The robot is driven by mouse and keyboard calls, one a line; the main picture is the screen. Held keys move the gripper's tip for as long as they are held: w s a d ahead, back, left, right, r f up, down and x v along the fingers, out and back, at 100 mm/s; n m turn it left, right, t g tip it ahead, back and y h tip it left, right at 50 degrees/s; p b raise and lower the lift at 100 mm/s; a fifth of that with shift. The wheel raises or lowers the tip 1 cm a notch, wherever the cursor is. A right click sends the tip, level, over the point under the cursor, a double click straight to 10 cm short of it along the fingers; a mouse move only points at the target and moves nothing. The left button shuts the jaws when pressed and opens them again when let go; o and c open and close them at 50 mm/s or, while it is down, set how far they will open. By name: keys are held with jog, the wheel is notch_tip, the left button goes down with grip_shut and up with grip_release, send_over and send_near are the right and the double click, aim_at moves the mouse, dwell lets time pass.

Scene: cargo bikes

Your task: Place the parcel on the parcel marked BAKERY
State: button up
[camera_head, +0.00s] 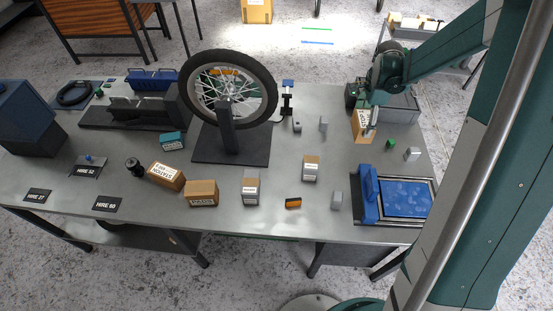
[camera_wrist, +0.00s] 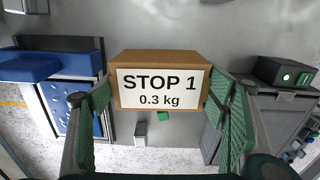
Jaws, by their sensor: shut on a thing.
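My gripper (camera_head: 368,120) is over the back right of the workbench. In the wrist view my gripper (camera_wrist: 162,92) has its green-padded fingers on both sides of a brown cardboard parcel (camera_wrist: 158,57) and is shut on it. The parcel's white label reads "STOP 1, 0.3 kg". The same parcel (camera_head: 361,130) shows under the gripper in the head view, partly hidden.
A bicycle wheel (camera_head: 268,105) on a dark stand rises mid-bench. A blue-padded tray (camera_head: 405,193) lies at the right front. A small green block (camera_head: 390,143), a grey block (camera_head: 412,153) and an orange item (camera_head: 293,203) stand around. The bench centre has bare room.

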jog(key=s+a+r+n, duration=0.1)
jog(key=s+a, duration=0.1)
jog(key=a, duration=0.5)
jog(key=s+a+r+n, duration=0.1)
jog(key=s+a+r, duration=0.1)
jog(key=a, duration=0.4)
notch_tip(320, 180, up, 6)
jog(key=n, duration=0.6)
send_over(250, 182)
jog(key=shift+d+p, duration=0.1)
jog(key=shift+p, duration=0.3)
jog(key=shift+f, duration=0.1)
jog(key=shift+f, duration=2.9)
jog(key=shift+f, duration=0.15)
jog(key=shift+f, duration=1.95)
jog(key=shift+f, duration=0.15)
